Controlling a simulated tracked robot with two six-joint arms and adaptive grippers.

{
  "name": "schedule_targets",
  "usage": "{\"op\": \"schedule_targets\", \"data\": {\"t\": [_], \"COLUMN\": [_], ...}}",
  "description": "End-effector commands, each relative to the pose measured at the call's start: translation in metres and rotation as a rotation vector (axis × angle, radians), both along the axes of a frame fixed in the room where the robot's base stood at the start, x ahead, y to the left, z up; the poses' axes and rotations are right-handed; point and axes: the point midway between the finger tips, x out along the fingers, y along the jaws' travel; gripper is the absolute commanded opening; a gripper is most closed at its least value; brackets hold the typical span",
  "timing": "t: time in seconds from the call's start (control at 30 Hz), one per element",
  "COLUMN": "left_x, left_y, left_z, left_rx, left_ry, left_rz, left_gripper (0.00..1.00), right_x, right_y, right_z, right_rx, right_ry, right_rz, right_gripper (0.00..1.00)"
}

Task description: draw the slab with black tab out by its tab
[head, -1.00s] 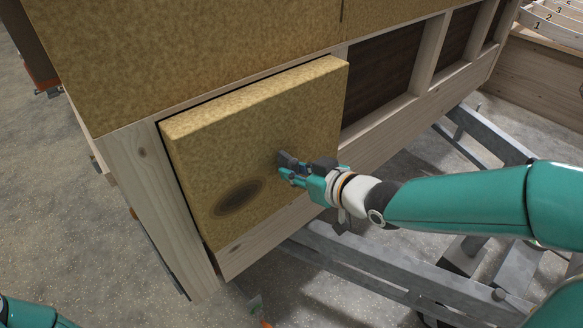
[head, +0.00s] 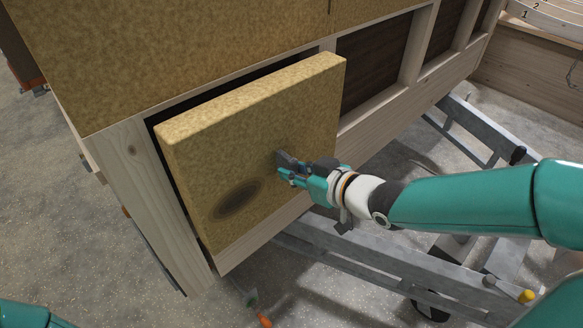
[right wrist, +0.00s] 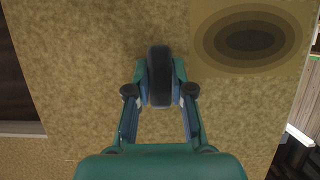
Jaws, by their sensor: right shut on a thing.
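The slab (head: 250,130) is a thick yellow-brown insulation panel with a dark oval stain (head: 237,200) low on its face. It stands partly out of its bay in the wooden frame, with a dark gap along its top and left edges. My right gripper (head: 284,166) is shut on the black tab (right wrist: 159,76) at the middle of the slab's face. In the right wrist view the tab sits between both fingers, and the stain shows at upper right. My left gripper is not in view; only a bit of my left arm shows at lower left.
More insulation (head: 200,45) fills the wall above. Dark open bays (head: 372,62) between wooden studs lie to the right. A grey metal trailer frame (head: 370,262) runs below, under my right arm. Grey ground is open at left.

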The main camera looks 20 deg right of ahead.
Motion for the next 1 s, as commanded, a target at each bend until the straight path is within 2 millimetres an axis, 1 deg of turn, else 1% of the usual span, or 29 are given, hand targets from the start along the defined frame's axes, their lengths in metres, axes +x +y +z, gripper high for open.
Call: {"op": "schedule_targets", "data": {"t": [0.03,0.27,0.33,0.6,0.77,1.0], "left_x": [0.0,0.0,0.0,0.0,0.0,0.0], "left_y": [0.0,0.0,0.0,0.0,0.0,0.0], "left_z": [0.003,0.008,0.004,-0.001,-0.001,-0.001], "left_rx": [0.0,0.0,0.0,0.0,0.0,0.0], "left_ry": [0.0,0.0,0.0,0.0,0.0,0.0], "left_rz": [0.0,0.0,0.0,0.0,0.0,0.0], "left_gripper": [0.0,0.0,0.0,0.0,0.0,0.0], "right_x": [-0.004,-0.021,-0.026,-0.044,-0.048,-0.048], "right_y": [-0.002,-0.008,-0.01,-0.016,-0.018,-0.017], "right_z": [0.003,0.003,0.001,0.001,0.001,0.001], "right_rx": [0.0,0.001,0.0,0.0,0.0,0.0], "right_ry": [-0.004,-0.004,-0.007,-0.005,-0.003,-0.003], "right_rz": [-0.003,-0.003,-0.001,0.0,-0.001,0.0], "right_gripper": [0.0,0.0,0.0,0.0,0.0,0.0]}}
